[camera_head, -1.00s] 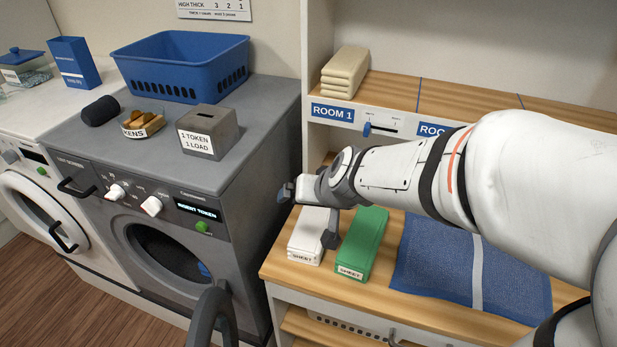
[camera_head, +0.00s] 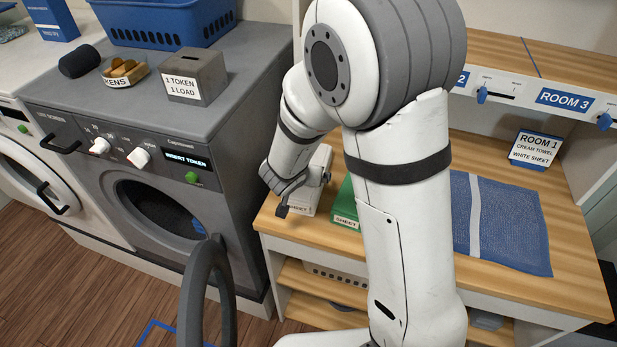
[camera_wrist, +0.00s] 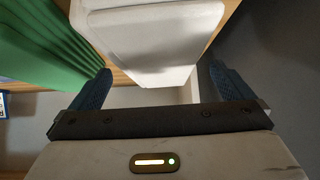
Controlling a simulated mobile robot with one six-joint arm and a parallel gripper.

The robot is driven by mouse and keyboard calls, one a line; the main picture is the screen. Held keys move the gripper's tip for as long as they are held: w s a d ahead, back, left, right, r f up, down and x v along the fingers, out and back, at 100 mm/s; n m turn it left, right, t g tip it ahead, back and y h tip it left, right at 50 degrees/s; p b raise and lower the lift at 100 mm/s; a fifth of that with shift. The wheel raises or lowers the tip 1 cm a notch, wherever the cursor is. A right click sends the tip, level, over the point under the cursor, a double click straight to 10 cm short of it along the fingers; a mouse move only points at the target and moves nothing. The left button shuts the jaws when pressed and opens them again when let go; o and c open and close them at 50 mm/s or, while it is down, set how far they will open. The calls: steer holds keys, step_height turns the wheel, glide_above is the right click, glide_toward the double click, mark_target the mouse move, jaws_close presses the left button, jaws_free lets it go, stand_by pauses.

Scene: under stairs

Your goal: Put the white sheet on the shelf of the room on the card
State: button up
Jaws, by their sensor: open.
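The white sheet (camera_head: 305,206) lies folded at the left end of the wooden counter, largely hidden by my gripper (camera_head: 303,188). In the wrist view, my gripper (camera_wrist: 160,88) is open, its blue fingertips on either side of the near end of the white sheet (camera_wrist: 150,45); contact cannot be told. The green sheet (camera_head: 345,205) lies just right of it, partly behind my arm, and fills the left of the wrist view (camera_wrist: 45,45). The card (camera_head: 535,150) reads ROOM 1, cream towel, white sheet. The ROOM 1 shelf section is hidden behind my arm.
The upper shelf (camera_head: 497,45) shows its ROOM 3 label (camera_head: 563,100) and part of another label. A blue striped cloth (camera_head: 510,225) lies on the counter (camera_head: 575,265). The grey washer (camera_head: 150,180) stands left, with a token box (camera_head: 193,78) on top.

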steer(key=b+x, duration=0.1)
steer(key=x, duration=0.4)
steer(key=shift+s, duration=0.1)
steer(key=shift+d, duration=0.1)
steer(key=shift+c, duration=0.4)
steer(key=c, duration=1.2)
